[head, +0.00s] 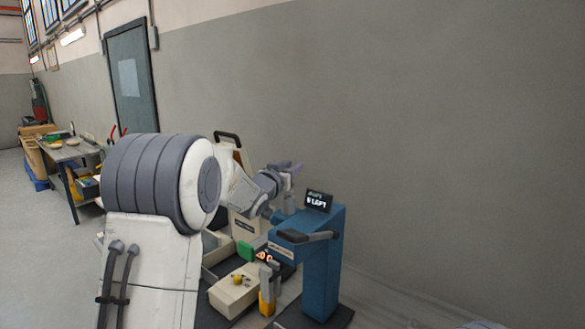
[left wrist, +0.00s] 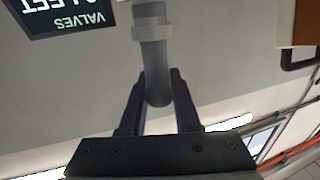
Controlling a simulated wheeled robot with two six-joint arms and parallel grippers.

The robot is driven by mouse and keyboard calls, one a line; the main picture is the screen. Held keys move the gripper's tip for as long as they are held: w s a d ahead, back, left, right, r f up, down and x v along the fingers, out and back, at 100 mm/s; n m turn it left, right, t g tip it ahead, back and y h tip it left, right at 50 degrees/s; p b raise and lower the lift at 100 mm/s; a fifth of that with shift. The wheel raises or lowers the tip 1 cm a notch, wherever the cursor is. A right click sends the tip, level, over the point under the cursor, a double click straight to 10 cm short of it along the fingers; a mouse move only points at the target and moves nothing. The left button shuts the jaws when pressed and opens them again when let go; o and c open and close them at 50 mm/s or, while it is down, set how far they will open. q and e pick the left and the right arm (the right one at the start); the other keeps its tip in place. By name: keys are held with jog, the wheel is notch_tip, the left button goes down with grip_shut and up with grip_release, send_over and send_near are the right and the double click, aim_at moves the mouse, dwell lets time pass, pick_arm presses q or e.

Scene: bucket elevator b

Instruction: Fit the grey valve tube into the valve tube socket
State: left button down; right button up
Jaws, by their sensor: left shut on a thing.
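The grey valve tube (left wrist: 155,60) is between the two dark fingers of my left gripper (left wrist: 158,80) in the left wrist view. The fingers are shut on it near its rounded end. The tube runs up to the top edge of that view, with a lighter collar (left wrist: 152,33) partway along. In the head view my left gripper (head: 289,169) is in the air, left of and above a blue stand (head: 322,262). The valve tube socket cannot be made out, and whether the tube's far end touches anything is hidden. My right gripper is not in view.
A small black display (head: 319,201) with valve text tops the blue stand, above a dark lever (head: 308,236). A beige box (head: 235,290) with a yellow knob and a yellow-and-grey part (head: 267,290) stand in front. My arm hides much of the bench. A workbench (head: 67,152) is far left.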

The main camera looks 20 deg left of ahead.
pick_arm(q)
jog(key=shift+f+b, duration=0.65)
jog(key=shift+f, duration=0.1)
jog(key=c, duration=0.5)
grip_release()
jog(key=shift+c, duration=0.2)
jog(key=shift+s+f+b, duration=0.1)
jog(key=shift+s+b, duration=0.2)
jog(key=shift+s, duration=0.2)
jog(key=s+b, duration=0.3)
jog(key=s, duration=0.6)
jog(key=shift+s+a, duration=0.25)
jog(key=shift+a, duration=0.2)
